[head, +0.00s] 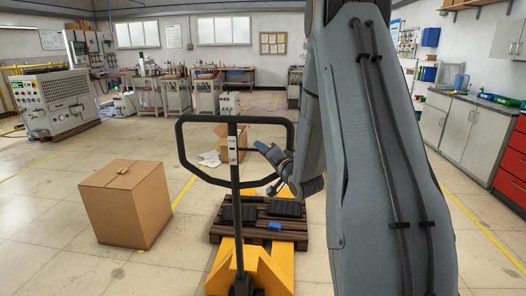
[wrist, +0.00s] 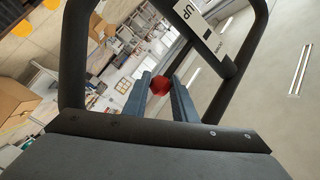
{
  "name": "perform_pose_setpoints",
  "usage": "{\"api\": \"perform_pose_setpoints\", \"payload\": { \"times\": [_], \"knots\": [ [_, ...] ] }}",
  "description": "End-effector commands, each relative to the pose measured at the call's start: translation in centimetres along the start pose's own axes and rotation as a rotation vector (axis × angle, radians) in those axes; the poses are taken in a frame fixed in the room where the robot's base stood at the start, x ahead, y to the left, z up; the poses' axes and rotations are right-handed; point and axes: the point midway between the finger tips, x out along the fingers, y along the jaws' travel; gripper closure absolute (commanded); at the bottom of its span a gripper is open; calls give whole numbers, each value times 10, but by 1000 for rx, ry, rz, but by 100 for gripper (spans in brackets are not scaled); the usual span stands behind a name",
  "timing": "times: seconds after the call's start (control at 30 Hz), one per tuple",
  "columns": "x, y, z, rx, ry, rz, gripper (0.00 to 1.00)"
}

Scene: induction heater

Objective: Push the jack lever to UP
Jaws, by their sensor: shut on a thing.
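The pallet jack's black loop handle (head: 183,152) stands upright in the head view, with a pale label plate (head: 232,150) on its column. In the wrist view the plate (wrist: 187,10) shows the word UP near the top. The jack lever's red ball knob (wrist: 160,86) sits between the two blue-grey fingers of my gripper (wrist: 161,88), which is shut on it. A thin dark rod runs from the knob side toward the plate. In the head view my gripper (head: 262,148) is right of the column, inside the loop; the knob is too small to make out there.
The yellow pallet jack (head: 262,270) has its forks under a dark wooden pallet (head: 287,234) carrying black blocks and a small blue item. A cardboard box (head: 126,205) stands on the left floor. Red and white cabinets (head: 468,135) line the right wall.

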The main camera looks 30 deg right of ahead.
Motion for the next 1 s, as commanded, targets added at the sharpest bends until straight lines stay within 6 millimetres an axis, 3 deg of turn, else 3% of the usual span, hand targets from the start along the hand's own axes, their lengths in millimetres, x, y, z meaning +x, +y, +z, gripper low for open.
{"api": "perform_pose_setpoints", "payload": {
  "times": [0.57, 1.0],
  "knots": [
    [5, 27, 24, 280, 104, -155, 100],
    [5, 30, 28, 364, 135, -200, 100]
  ]
}}
